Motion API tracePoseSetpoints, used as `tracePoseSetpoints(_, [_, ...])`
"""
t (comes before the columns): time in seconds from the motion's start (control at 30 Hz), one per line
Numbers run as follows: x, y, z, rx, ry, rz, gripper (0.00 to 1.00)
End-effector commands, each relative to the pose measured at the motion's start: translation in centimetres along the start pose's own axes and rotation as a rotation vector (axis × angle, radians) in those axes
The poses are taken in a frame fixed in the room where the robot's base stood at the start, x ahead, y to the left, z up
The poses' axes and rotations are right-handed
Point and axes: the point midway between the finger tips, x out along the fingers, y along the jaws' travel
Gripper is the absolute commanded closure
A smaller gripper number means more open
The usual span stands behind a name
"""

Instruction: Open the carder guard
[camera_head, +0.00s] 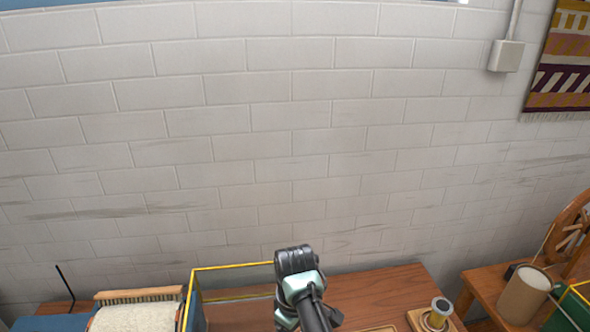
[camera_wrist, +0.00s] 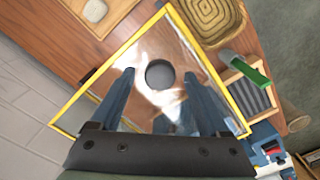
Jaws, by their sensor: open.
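The carder guard is a clear panel with a yellow frame. In the head view its frame (camera_head: 232,267) stands upright beside the carder (camera_head: 135,319), which has a cream drum and a wooden-backed brush. In the wrist view the guard (camera_wrist: 89,92) fills the middle, with glare on its clear face. A round grey disc (camera_wrist: 160,73), perhaps a knob, shows between my fingertips. My gripper (camera_wrist: 158,76) is open, its two fingers on either side of the disc. I cannot tell whether they touch it. In the head view my arm hides the guard's right part.
The wooden table (camera_head: 385,290) has bare room right of my arm. A spool (camera_head: 437,313) stands near its right end. A second table holds a beige cylinder (camera_head: 524,293). In the wrist view a coiled tan basket (camera_wrist: 208,18) and a green-handled brush (camera_wrist: 246,69) lie beyond the guard.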

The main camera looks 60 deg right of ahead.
Motion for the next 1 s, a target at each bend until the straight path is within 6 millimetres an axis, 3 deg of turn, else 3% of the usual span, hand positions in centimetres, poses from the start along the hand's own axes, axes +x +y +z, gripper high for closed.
tracePoseSetpoints(0.13, [-1.1, 0.1, -0.1, -0.001, 0.003, 0.002, 0.21])
tracePoseSetpoints(0.27, [-3.4, 0.1, -0.2, -0.001, 0.006, 0.005, 0.21])
tracePoseSetpoints(0.5, [-9.6, 0.0, 0.0, 0.000, 0.000, 0.001, 0.21])
tracePoseSetpoints(0.73, [-12.2, 0.1, 0.0, 0.001, 0.001, 0.001, 0.21])
tracePoseSetpoints(1.0, [-13.0, 0.1, 0.0, 0.001, 0.001, 0.001, 0.21])
